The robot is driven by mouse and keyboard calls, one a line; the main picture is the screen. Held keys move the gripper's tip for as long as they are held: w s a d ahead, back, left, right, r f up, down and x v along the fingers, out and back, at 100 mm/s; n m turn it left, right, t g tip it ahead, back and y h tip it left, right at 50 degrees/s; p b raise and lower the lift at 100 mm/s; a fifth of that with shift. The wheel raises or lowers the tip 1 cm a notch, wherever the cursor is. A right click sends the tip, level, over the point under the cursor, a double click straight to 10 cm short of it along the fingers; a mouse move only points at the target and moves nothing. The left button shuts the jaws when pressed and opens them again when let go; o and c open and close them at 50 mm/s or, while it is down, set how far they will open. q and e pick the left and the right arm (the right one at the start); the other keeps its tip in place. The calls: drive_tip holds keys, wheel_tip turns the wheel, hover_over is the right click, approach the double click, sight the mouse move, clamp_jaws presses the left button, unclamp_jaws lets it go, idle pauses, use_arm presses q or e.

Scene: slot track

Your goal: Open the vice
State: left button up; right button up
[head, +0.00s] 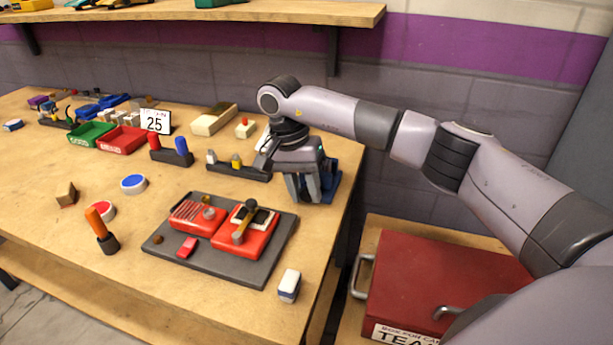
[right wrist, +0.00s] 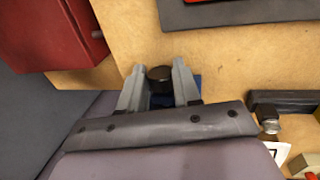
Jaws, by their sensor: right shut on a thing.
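The blue vice (head: 332,184) stands at the right edge of the workbench, mostly hidden behind my right gripper (head: 311,196). The gripper points down over it. In the right wrist view, a dark round knob (right wrist: 159,73) sits between the two grey fingers of my right gripper (right wrist: 158,82), which is shut on it. My left gripper is not in view.
A dark tray (head: 262,277) with red controllers lies in front of the gripper. A black rack (head: 250,174) stands left of the gripper. A red toolbox (head: 430,280) sits lower right. A shelf (head: 250,12) hangs above.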

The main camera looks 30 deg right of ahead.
drive_tip(key=shift+w+r+g+h+p, duration=0.1)
drive_tip(key=shift+g+h+p, duration=0.2)
drive_tip(key=shift+g+h, duration=0.1)
idle(0.4)
drive_tip(key=o, duration=1.1)
drive_tip(key=shift+c, duration=0.2)
drive_tip(key=v, duration=0.7)
drive_tip(key=shift+w+a, duration=0.1)
